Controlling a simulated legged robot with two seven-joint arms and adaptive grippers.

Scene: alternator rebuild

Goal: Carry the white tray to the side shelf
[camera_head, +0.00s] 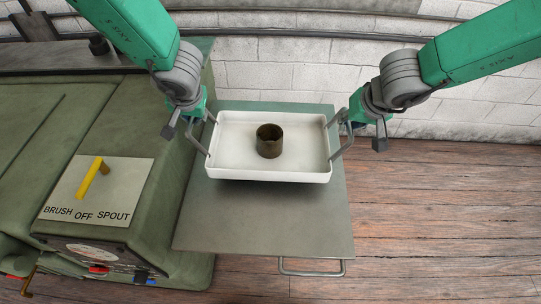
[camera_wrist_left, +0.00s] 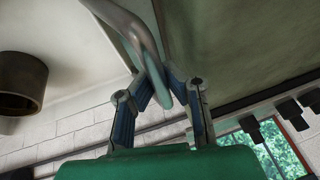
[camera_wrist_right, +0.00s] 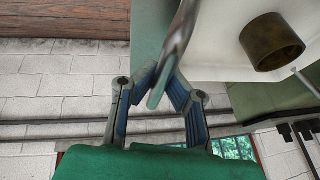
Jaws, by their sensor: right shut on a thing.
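The white tray (camera_head: 230,165) is level over the grey-green side shelf (camera_head: 265,225), with a dark shadow under its front edge. I cannot tell whether it touches the shelf. A brown metal ring (camera_head: 269,143) stands in the tray; it also shows in the left wrist view (camera_wrist_left: 20,82) and the right wrist view (camera_wrist_right: 270,42). My left gripper (camera_head: 207,137) is at the tray's left handle, its fingers (camera_wrist_left: 158,78) closed around the bar. My right gripper (camera_head: 338,135) is at the right handle, its fingers (camera_wrist_right: 160,80) shut on that bar.
A green machine (camera_head: 90,130) stands to the left of the shelf, with a plate and a yellow lever (camera_head: 92,178) on top. A metal loop handle (camera_head: 312,273) sticks out at the shelf's front. A white brick wall (camera_head: 290,80) is behind. Wooden floor (camera_head: 450,220) is clear at right.

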